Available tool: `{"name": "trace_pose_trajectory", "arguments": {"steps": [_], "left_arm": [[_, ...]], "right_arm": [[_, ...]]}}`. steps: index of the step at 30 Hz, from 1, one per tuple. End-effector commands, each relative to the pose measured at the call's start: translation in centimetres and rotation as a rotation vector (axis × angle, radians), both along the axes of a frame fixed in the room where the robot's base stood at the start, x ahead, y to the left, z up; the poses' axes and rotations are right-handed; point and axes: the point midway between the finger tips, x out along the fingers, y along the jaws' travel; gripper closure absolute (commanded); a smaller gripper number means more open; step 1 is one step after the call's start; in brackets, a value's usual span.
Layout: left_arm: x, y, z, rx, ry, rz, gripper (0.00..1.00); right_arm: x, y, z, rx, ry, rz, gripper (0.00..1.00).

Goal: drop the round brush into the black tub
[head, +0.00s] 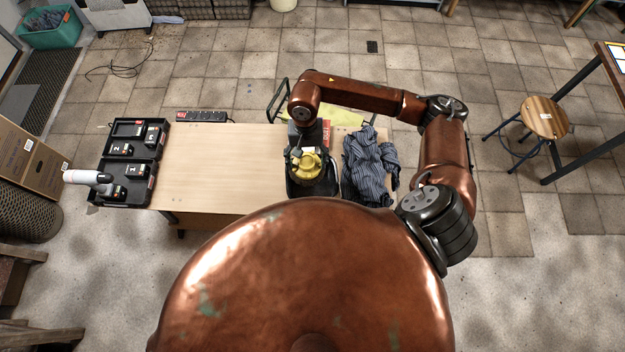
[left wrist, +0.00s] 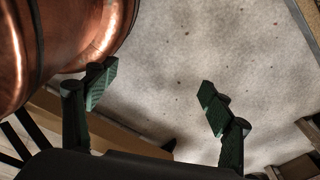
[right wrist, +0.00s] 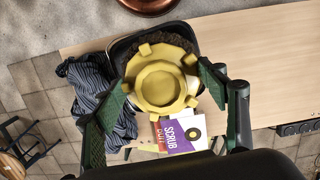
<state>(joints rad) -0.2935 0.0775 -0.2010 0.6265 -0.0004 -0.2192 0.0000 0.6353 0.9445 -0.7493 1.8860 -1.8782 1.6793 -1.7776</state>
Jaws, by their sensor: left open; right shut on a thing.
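The round brush (head: 309,165) is yellow with dark bristles. My right gripper (head: 305,150) is shut on it and holds it over the black tub (head: 325,188) on the table. In the right wrist view the brush (right wrist: 160,83) fills the space between the two green fingertips, with dark bristles showing past its far edge. The tub's rim (right wrist: 122,50) shows around and behind it there; most of the tub's inside is hidden. My left gripper (left wrist: 155,88) is open and empty, away from the table over the bare floor; it is outside the head view.
A striped cloth (head: 370,165) lies right of the tub. A box labelled SCRUB (right wrist: 183,134) stands behind the tub. Black trays (head: 128,190) with tools are at the table's left end, a power strip (head: 203,116) at its back edge. The table's middle is clear.

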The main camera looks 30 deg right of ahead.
Motion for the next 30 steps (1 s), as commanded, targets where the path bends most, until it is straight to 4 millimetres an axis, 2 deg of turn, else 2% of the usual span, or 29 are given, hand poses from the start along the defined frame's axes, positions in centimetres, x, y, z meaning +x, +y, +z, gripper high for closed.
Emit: {"name": "trace_pose_trajectory", "arguments": {"steps": [1,5,7,21,30], "left_arm": [[-0.2,0.1,1.0,0.0,0.002,0.0,0.2],[-0.6,0.2,1.5,0.003,0.008,0.001,0.11],[-0.9,0.3,1.5,0.003,0.011,0.002,0.11],[-1.2,0.4,0.4,0.004,0.017,0.003,0.11],[-1.1,0.4,0.3,0.004,0.015,0.004,0.11]], "right_arm": [[-0.5,-1.0,0.3,-0.002,0.003,-0.025,0.56],[-1.0,-2.3,0.1,0.001,0.0,-0.061,0.56],[-1.1,-2.6,-0.2,0.002,0.0,-0.068,0.56],[-1.1,-2.5,-5.1,0.003,0.0,-0.069,0.56],[-1.0,-2.6,-6.1,0.001,-0.002,-0.068,0.56]]}}
